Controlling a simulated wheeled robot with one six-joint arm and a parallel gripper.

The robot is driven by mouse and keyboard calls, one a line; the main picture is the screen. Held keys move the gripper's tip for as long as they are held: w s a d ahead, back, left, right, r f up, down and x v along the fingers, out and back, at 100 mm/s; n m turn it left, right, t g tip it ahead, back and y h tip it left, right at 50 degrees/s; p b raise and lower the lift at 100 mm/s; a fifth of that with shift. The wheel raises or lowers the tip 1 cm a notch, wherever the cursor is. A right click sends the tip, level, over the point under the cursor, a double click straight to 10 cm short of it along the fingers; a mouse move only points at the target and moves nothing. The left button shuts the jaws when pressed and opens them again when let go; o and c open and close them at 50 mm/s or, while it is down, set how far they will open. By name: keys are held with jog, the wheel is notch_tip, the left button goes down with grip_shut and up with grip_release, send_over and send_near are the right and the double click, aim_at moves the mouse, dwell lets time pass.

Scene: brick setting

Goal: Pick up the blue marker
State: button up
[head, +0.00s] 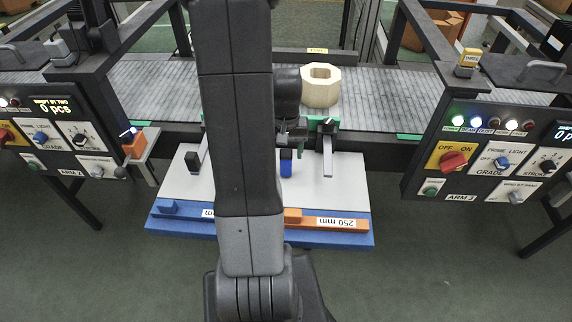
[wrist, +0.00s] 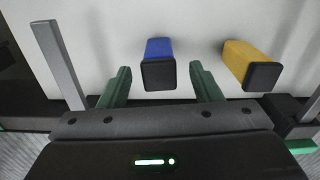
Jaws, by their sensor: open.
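The blue marker (head: 286,168) stands on the white board, just in front of my gripper (head: 290,140) in the head view. In the wrist view the blue marker (wrist: 159,62) has a dark square end facing the camera. My gripper (wrist: 160,76) is open there, with one green finger on each side of the marker. Gaps show between the marker and both fingers, so it is not held. In the head view my arm hides much of the board, and the fingers are hard to make out.
A yellow marker (wrist: 250,62) stands right of the blue one in the wrist view. A grey bar (head: 327,155) rises at the board's (head: 350,185) right. An orange 250 mm bar (head: 335,222) lies along the front. A pale octagonal block (head: 320,90) sits on the conveyor (head: 375,88) behind.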

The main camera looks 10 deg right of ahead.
jog(key=shift+f, duration=1.55)
jog(key=c, duration=1.1)
jog(key=shift+o, duration=0.2)
notch_tip(320, 180, up, 10)
jog(key=shift+r, duration=0.1)
jog(key=o, duration=0.4)
jog(key=shift+c, duration=1.1)
